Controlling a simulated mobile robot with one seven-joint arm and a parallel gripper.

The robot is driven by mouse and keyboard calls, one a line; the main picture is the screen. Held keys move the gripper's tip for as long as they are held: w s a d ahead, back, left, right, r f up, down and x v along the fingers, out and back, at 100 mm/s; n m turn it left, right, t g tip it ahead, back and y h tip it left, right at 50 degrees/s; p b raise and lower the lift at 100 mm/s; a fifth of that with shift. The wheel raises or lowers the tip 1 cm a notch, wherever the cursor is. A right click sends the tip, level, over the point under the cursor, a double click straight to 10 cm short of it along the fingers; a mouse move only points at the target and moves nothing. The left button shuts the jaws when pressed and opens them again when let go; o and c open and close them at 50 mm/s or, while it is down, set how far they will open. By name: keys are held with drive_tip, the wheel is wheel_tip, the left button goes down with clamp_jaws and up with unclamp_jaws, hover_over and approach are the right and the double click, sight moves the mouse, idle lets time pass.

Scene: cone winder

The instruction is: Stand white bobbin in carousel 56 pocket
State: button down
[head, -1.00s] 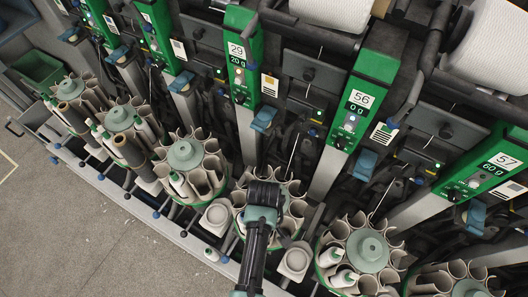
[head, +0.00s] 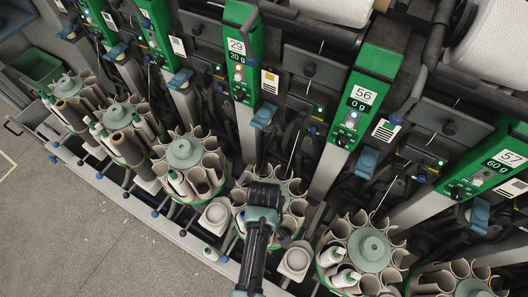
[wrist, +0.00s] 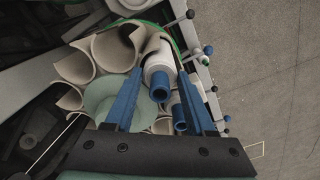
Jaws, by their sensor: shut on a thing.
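My gripper (wrist: 160,78) shows in the wrist view as two blue fingers, shut on a white bobbin (wrist: 157,66) with a blue end toward the camera. The bobbin is at the rim of a carousel (wrist: 108,98), beside its open grey pockets. I cannot tell whether it stands fully inside a pocket. A second blue-ended piece (wrist: 180,118) shows close by, partly hidden by a finger. In the head view my arm covers the carousel (head: 294,206) below it, and the fingertips are hidden. The 56 label (head: 366,95) is on a green column up and right.
Another carousel (head: 368,251) with white bobbins stands at the right, and one (head: 184,154) at the left. A small white piece (head: 211,254) shows at the front rail. The floor (head: 100,250) is clear.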

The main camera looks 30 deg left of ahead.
drive_tip(key=shift+f+b, duration=0.3)
drive_tip(key=shift+f, duration=0.2)
drive_tip(key=shift+c, duration=0.8)
unclamp_jaws()
wheel_tip(320, 180, up, 13)
drive_tip(key=shift+b, duration=0.4)
